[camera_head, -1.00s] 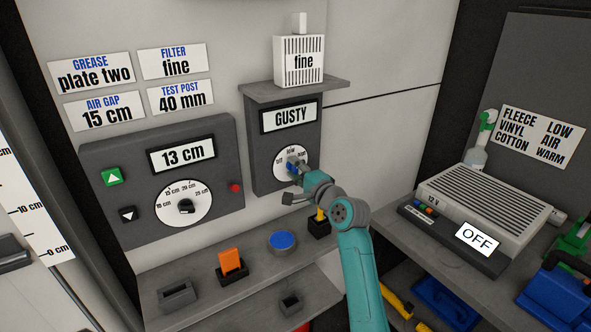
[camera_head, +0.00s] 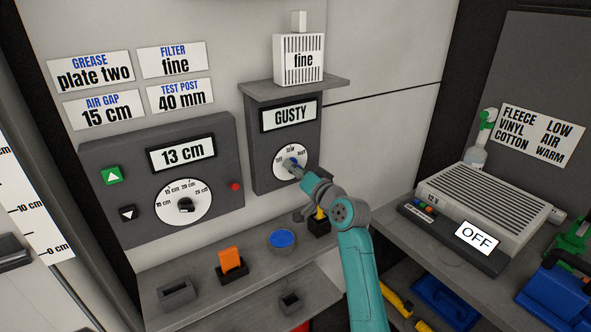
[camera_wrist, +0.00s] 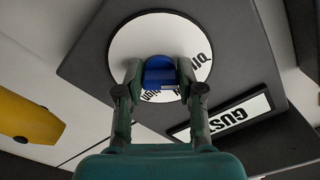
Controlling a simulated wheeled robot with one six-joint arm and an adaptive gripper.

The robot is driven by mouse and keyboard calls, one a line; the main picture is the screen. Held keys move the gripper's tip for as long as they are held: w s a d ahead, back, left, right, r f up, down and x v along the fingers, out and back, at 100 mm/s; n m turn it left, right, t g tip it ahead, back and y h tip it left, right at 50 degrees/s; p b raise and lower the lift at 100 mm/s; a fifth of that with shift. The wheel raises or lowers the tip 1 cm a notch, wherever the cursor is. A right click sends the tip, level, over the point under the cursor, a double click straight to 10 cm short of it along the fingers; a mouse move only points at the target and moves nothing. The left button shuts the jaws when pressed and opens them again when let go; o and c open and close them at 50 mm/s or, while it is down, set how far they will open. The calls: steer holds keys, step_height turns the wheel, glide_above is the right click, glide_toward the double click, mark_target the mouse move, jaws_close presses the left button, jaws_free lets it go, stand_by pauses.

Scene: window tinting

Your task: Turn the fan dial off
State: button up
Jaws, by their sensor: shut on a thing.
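The fan dial is a round white face (camera_head: 282,157) on a dark grey panel, below a display (camera_head: 289,115) that reads "GUSTY". In the head view my gripper (camera_head: 295,165) reaches it from the lower right and covers part of it. In the wrist view my gripper (camera_wrist: 158,88) is shut on the dial's blue knob (camera_wrist: 159,72), with one finger on each side. Some of the face's lettering shows around the fingers. Which mark the knob points at is hidden.
A grey control panel with a "13 cm" display (camera_head: 182,152) is to the left. The bench below holds an orange block (camera_head: 231,260) and a blue round pad (camera_head: 281,240).

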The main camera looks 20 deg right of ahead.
steer(key=shift+f+n, duration=0.1)
steer(key=shift+n, duration=0.8)
steer(key=o, duration=1.2)
steer(key=shift+c, duration=0.2)
steer(key=v, duration=1.2)
